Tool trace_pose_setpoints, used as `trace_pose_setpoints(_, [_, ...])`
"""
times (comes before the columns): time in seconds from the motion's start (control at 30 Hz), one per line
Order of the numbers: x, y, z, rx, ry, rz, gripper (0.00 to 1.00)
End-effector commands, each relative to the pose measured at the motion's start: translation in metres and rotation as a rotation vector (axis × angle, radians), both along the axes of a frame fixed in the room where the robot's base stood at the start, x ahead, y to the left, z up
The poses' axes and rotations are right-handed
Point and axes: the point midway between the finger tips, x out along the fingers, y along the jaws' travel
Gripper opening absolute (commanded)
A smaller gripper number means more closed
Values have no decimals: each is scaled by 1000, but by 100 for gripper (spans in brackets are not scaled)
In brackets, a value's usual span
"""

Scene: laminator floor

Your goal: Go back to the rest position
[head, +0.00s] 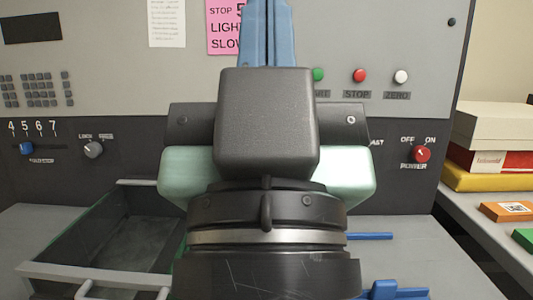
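My gripper (266,12) is at the top middle of the head view, pointing up in the picture in front of the machine's grey panel. Its two blue fingers lie side by side with no clear gap, so it looks shut. Their tips are cut off by the top edge, and nothing held shows. My dark wrist fills the middle of the view and hides the panel and ledge behind it.
The control panel (400,40) has a red stop button (359,76), a white zero button (401,77) and a red power knob (421,154). An open dark tray (125,184) is at lower left. Boxes (497,125) stand on a right-hand table (480,222).

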Motion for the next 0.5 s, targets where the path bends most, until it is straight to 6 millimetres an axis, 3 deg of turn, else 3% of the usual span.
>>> trace_pose_setpoints(0.03, [0,0,33,0,0,0,0])
trace_pose_setpoints(0.5, [0,1,167,0,1,1,0])
